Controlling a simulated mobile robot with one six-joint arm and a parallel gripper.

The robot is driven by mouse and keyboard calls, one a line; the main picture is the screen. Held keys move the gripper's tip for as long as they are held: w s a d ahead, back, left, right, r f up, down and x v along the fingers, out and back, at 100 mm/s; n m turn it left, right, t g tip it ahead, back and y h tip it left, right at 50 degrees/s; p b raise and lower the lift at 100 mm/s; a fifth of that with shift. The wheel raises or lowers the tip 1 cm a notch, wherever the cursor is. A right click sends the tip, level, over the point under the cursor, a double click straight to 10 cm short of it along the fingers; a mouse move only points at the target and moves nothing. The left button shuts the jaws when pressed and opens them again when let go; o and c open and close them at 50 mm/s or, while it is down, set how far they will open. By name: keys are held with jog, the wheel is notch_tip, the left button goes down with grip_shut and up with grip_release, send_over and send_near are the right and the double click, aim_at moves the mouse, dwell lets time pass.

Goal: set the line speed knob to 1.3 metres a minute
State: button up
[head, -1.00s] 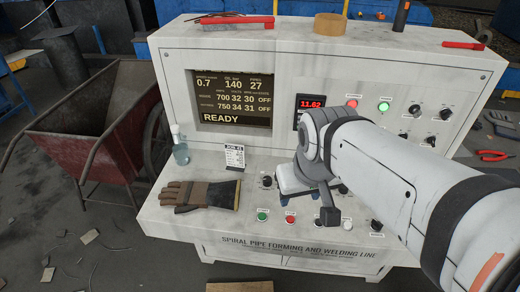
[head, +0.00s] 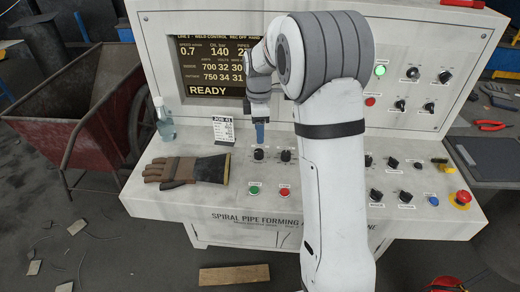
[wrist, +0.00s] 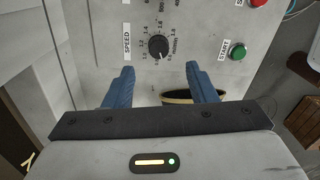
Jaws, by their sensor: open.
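The line speed knob (wrist: 158,46) is black and round, beside a SPEED label (wrist: 126,42) and a ring of printed numbers. A white pointer mark shows on it, but I cannot read its exact setting. In the head view the knob (head: 259,155) is at the left of the console's lower panel. My gripper (wrist: 160,67) is open and empty, its blue fingers either side of the knob in the picture and apart from it. In the head view my gripper (head: 260,132) is just above the knob. The screen (head: 212,68) reads speed 0.7 and READY.
Another black knob (head: 286,156) stands close on the right. A green START button (head: 254,190) and a red button (head: 284,192) are in front. A job card (head: 223,129), a glove (head: 188,169) and a bottle (head: 165,119) are to the left. My arm hides the console's middle.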

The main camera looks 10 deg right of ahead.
aim_at(260, 151)
notch_tip(260, 151, down, 8)
jog(key=shift+s, duration=0.15)
dwell(0.3)
jog(key=c, duration=0.9)
jog(key=shift+d, duration=0.25)
jog(key=shift+c, duration=0.3)
jog(key=shift+a, duration=0.2)
